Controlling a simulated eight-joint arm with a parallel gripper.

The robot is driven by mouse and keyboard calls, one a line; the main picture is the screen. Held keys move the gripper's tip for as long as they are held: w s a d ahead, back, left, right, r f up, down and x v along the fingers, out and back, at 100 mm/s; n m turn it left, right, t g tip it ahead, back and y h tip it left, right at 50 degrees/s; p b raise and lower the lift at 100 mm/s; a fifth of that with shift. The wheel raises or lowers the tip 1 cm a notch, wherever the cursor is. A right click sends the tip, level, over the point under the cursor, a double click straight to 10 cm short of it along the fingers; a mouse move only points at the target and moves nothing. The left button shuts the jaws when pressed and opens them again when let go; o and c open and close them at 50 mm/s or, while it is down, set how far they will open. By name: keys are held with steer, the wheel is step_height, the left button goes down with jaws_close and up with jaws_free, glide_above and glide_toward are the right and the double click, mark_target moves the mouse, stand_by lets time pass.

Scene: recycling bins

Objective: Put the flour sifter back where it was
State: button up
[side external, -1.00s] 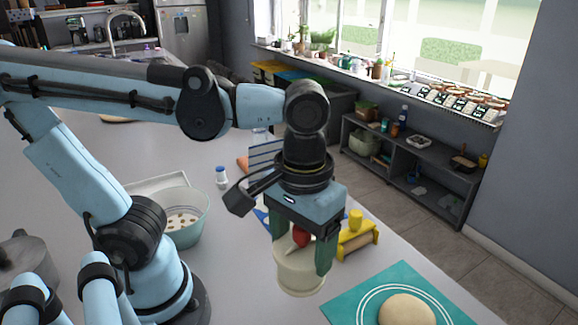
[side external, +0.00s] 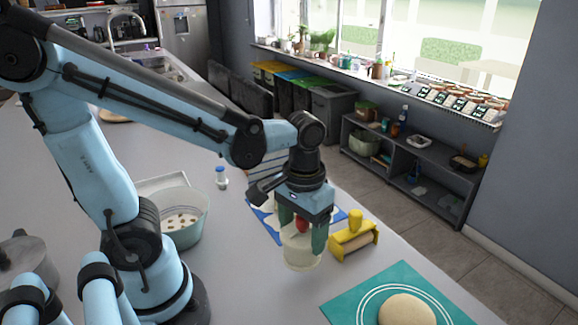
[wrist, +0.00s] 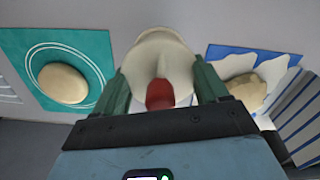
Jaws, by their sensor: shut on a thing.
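The flour sifter (side external: 301,256) is a cream cup-shaped piece with a red part (side external: 302,225) at its top. My gripper (side external: 302,240) is shut on it, with one green finger on each side. It is upright, near the counter's right side, between the blue mat and the teal mat. I cannot tell whether its base touches the counter. In the wrist view the sifter (wrist: 160,58) sits between my gripper's fingers (wrist: 165,78), with the red part facing the camera.
A yellow roller tool (side external: 354,238) stands close to the right of the sifter. A teal mat (side external: 345,306) with dough (side external: 406,310) lies in front. A blue-and-white mat (side external: 262,219) lies behind. A bowl (side external: 187,232) stands at the left.

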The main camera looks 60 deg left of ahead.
mark_target(301, 246)
steer(key=shift+f, duration=2)
steer(key=shift+f, duration=0.15)
steer(key=o, duration=0.9)
steer(key=shift+o, duration=0.2)
step_height(301, 246, up, 12)
steer(key=shift+r, duration=0.1)
steer(key=f+t, duration=0.1)
steer(key=w+a+m+t, duration=0.1)
steer(key=t, duration=0.1)
steer(key=a+f+m+t, duration=0.1)
steer(key=t, duration=0.1)
steer(key=shift+w+f, duration=0.3)
steer(key=shift+w, duration=0.1)
steer(key=shift+w+a+f+m+t, duration=0.15)
steer(key=shift+w+m+t, duration=0.1)
steer(key=shift+t, duration=0.3)
steer(key=shift+w+a+r+m+t, duration=0.15)
steer(key=shift+m+t, duration=0.1)
steer(key=shift+t, duration=0.3)
steer(key=shift+f, duration=0.1)
